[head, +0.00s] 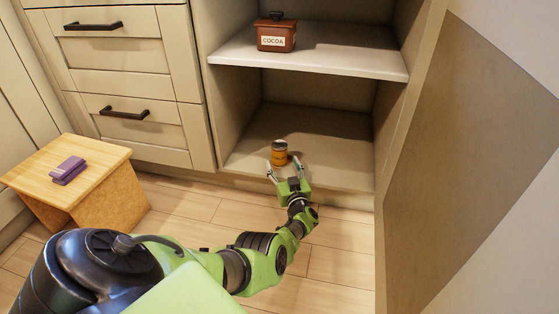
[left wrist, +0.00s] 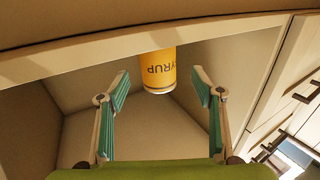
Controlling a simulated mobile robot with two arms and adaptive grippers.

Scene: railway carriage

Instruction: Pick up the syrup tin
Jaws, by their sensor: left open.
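The syrup tin (head: 280,153) is a small yellow-orange cylinder with a dark top. It stands upright on the bottom shelf of the open cabinet, near the front. In the left wrist view the tin (left wrist: 158,71) appears upside down, with part of its label reading "YRUP". My left gripper (head: 283,165) is open, just in front of the tin at the shelf's front edge. In the left wrist view its two fingers (left wrist: 160,85) are spread wide, with the tin ahead of and between their tips. I see no contact between fingers and tin. My right gripper is not in view.
A brown cocoa box (head: 276,34) stands on the upper shelf (head: 335,55), above the tin. The bottom shelf (head: 320,135) is otherwise bare. A wooden stool (head: 105,165) with a purple object (head: 68,170) stands at left. Drawers (head: 135,110) are left of the opening; a panel (head: 470,150) is right.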

